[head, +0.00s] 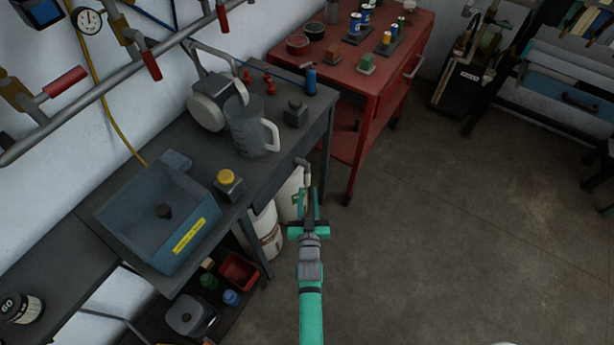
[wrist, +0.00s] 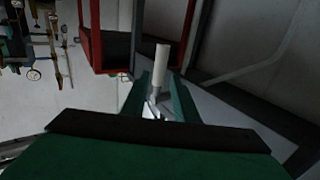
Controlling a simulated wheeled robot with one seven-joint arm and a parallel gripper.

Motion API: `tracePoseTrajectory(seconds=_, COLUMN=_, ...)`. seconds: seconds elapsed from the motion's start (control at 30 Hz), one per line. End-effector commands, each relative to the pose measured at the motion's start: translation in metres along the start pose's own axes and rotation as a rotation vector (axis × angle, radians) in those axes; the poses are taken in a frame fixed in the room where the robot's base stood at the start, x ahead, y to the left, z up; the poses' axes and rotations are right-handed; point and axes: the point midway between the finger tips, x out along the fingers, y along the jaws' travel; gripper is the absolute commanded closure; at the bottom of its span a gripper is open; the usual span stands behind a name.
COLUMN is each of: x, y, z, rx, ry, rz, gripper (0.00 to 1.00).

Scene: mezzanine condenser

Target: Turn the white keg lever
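The white keg (head: 291,196) stands on the floor under the edge of the grey workbench, partly hidden by my gripper. Its pale lever (head: 304,171) sticks up just beyond my fingertips in the head view. My gripper (head: 308,197) is open, its two green fingers apart and pointing toward the lever. In the wrist view, the lever (wrist: 161,67) is a white cylinder that appears between the two fingertips of my gripper (wrist: 160,88), with a gap on each side. Its lower end is partly hidden by the fingers. I cannot tell whether the fingertips reach around it.
The workbench (head: 100,214) holds a clear jug (head: 250,127), a blue-grey box (head: 160,218) and a yellow-topped block (head: 228,184). A second white container (head: 266,230) stands beside the keg. A red cart (head: 376,85) is beyond. The floor (head: 450,230) to the right is clear.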

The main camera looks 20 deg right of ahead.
Motion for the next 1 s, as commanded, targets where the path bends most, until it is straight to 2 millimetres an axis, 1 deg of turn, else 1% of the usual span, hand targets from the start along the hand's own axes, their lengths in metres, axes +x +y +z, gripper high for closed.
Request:
tracePoseTrajectory(seconds=0.03, x=0.010, y=0.000, z=-0.001, rx=0.000, ry=0.002, rz=0.000, gripper=0.73)
tracePoseTrajectory(seconds=0.1, x=0.022, y=0.000, z=-0.001, rx=0.000, ry=0.001, rz=0.000, gripper=0.73)
tracePoseTrajectory(seconds=0.3, x=0.053, y=0.000, z=0.000, rx=0.000, ry=0.000, rz=0.000, gripper=0.73)
tracePoseTrajectory(seconds=0.5, x=0.073, y=0.000, z=0.000, rx=-0.001, ry=0.000, rz=0.000, gripper=0.73)
tracePoseTrajectory(seconds=0.67, x=0.079, y=0.000, z=0.000, rx=-0.001, ry=-0.001, rz=0.000, gripper=0.73)
tracePoseTrajectory(seconds=0.93, x=0.080, y=0.000, z=0.000, rx=-0.001, ry=-0.001, rz=0.000, gripper=0.73)
tracePoseTrajectory(seconds=0.97, x=0.080, y=0.000, z=0.000, rx=-0.001, ry=-0.001, rz=0.000, gripper=0.80)
tracePoseTrajectory(seconds=1.0, x=0.080, y=0.000, z=0.000, rx=-0.001, ry=-0.001, rz=0.000, gripper=0.90)
